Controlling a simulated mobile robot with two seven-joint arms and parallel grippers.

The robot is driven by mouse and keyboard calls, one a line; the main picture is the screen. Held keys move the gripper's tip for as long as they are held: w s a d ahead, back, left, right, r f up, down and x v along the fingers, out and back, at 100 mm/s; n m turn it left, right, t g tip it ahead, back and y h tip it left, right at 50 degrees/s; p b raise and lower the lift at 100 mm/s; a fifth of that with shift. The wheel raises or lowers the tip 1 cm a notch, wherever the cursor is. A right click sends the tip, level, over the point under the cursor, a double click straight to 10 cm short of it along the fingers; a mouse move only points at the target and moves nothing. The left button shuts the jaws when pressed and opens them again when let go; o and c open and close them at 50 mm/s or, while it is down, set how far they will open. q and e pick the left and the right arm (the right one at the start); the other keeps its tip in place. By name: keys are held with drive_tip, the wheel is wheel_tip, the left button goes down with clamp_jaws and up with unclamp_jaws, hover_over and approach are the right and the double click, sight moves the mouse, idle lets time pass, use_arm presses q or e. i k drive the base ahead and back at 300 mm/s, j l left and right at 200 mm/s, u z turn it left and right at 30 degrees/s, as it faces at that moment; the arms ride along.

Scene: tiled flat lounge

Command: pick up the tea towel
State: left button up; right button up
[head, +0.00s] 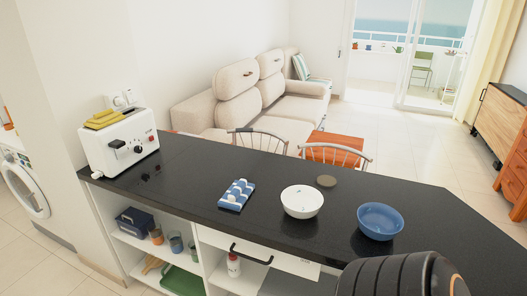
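A small folded cloth with a blue and white pattern, which looks like the tea towel (237,194), lies flat on the dark counter (180,185), left of a white bowl. Nothing covers it, and there is bare counter around it. Neither of my grippers is in view. A dark rounded part of my own arm shows at the bottom right, over the counter's front edge and apart from the towel.
A white toaster (119,141) with yellow items (104,119) on top stands at the left end. Chairs (257,138) stand behind; open shelves (150,250) are below.

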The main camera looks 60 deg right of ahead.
sight(236, 196)
drive_tip(key=z, duration=1.6)
drive_tip(key=i+j+z, duration=0.1)
drive_tip(key=j, duration=0.3)
drive_tip(key=i+j+z, duration=0.1)
drive_tip(key=i+j, duration=0.15)
drive_tip(key=j, duration=0.15)
drive_tip(key=i+j+z, duration=0.1)
drive_tip(key=j, duration=0.3)
drive_tip(key=i+j+z, duration=0.1)
drive_tip(key=j, duration=0.3)
drive_tip(key=i+j, duration=0.2)
drive_tip(key=j, duration=0.25)
drive_tip(key=l+z, duration=0.05)
